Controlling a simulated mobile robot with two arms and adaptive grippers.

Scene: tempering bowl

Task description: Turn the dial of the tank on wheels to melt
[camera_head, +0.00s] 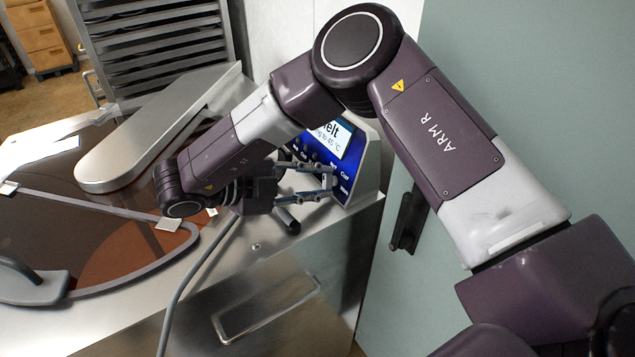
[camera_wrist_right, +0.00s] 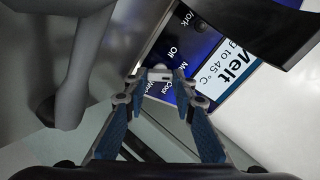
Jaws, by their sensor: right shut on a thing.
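The tank (camera_head: 262,246) is steel, with dark brown contents under a clear cover. Its control panel (camera_head: 352,162) has a blue face at the tank's right end. The panel's display (camera_wrist_right: 232,62) reads "Melt" and "to 45 °C". My right gripper (camera_head: 328,180) reaches the panel from the left. In the right wrist view its two blue-grey fingers are shut on the small light dial (camera_wrist_right: 160,74). Labels such as "Off" and "Cool" show around the dial. The fingers partly hide it, so I cannot tell exactly which label it points to. My left gripper is not in view.
A long steel cover (camera_head: 150,135) lies across the tank top. A grey hose (camera_head: 195,275) hangs down the front. A tray rack (camera_head: 155,45) stands behind. A pale green wall or door with a black handle (camera_head: 408,220) is close on the right.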

